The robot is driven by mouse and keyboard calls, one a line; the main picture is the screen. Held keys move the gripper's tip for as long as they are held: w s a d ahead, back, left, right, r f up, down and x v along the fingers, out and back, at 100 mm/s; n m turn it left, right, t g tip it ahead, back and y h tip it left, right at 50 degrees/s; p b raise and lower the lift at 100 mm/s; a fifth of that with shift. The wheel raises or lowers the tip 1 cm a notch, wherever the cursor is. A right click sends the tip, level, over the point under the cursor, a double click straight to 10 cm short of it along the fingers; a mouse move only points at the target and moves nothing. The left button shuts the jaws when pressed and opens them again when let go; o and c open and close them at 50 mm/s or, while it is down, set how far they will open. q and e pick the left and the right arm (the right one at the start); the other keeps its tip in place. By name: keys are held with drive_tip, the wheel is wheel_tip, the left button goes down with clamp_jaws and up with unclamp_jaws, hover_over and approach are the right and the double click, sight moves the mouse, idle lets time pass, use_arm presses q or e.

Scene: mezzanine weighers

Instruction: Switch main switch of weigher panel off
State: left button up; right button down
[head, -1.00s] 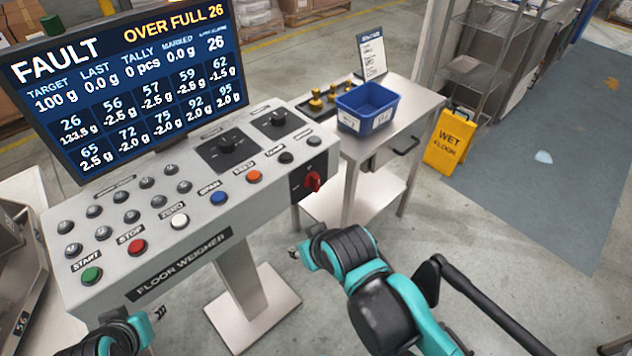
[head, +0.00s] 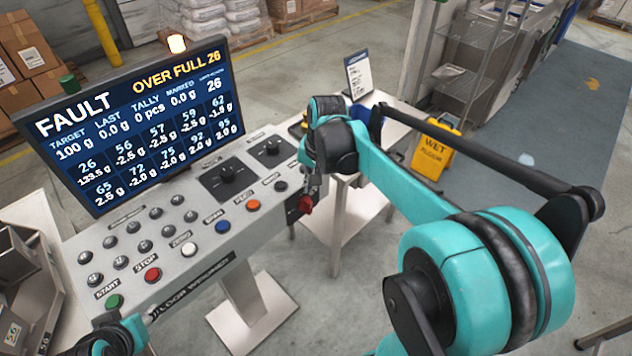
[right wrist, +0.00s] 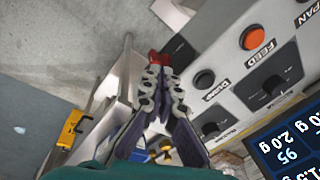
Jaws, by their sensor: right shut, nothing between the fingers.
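The weigher panel (head: 90,262) is a grey sloped console with a lit screen (head: 140,115) reading FAULT and OVER FULL 26. Its main switch is a red knob (head: 306,204) on a black plate at the console's right end; it also shows in the right wrist view (right wrist: 154,58). My right gripper (head: 311,190) is shut and empty, its fingertips right at the knob. In the right wrist view the fingertips (right wrist: 163,66) partly cover the knob; contact and the knob's angle cannot be told. My left gripper (head: 150,317) is at the lower left, near the console's front, its jaws unclear.
Green START (head: 114,301), red STOP (head: 153,274) and other buttons and black dials line the console. A steel side table (head: 345,215) with a blue bin (head: 375,122) stands behind my right arm. A yellow wet-floor sign (head: 434,150) stands farther right.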

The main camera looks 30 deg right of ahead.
sight(307, 206)
drive_tip(key=w+d+m+g+y+p, duration=0.2)
drive_tip(key=w+d+m+p, duration=0.3)
drive_tip(key=d, duration=0.5)
drive_tip(key=shift+w+d+f+m+g+p, duration=0.2)
drive_tip(key=shift+w+f+m+g+p, duration=0.2)
drive_tip(key=shift+w+p, duration=0.35)
drive_tip(key=shift+s, duration=0.15)
drive_tip(key=b+x, duration=0.2)
drive_tip(key=x, duration=0.7)
drive_tip(key=shift+f, duration=0.2)
drive_tip(key=a, duration=0.3)
drive_tip(key=shift+s+f, duration=0.3)
drive_tip(key=shift+s, duration=0.1)
drive_tip(key=shift+s+a+r+b, duration=0.15)
drive_tip(key=shift+a+b, duration=0.15)
drive_tip(key=shift+a, duration=0.25)
drive_tip(key=shift+s+a+r+t+h, duration=0.1)
drive_tip(key=shift+a+t+h, duration=0.25)
drive_tip(key=shift+h, duration=0.55)
